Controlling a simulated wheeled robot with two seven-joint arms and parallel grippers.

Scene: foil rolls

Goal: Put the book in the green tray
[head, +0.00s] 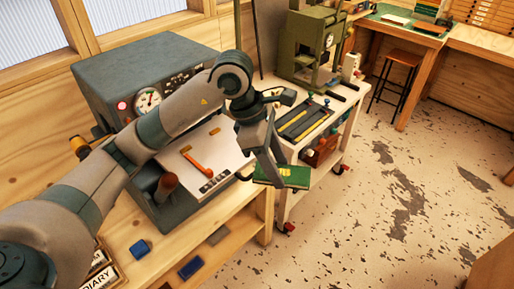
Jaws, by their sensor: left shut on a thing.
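My left gripper (266,166) reaches in from the left and points down, shut on a green book (288,176) with gold marks on its cover. The book is held in the air, off the front edge of the wooden bench and in front of the white cart, touching neither as far as I can see. A flat green surface (432,30) lies on the far bench at the top right; I cannot tell whether it is the green tray. My right gripper is out of view.
A grey press machine (150,70) with gauges stands on the near bench (228,243). A white cart (337,135) holds dark trays with yellow bars. A green press (310,45) stands behind. A stool (400,70) is near the far bench. The floor (400,190) at right is clear.

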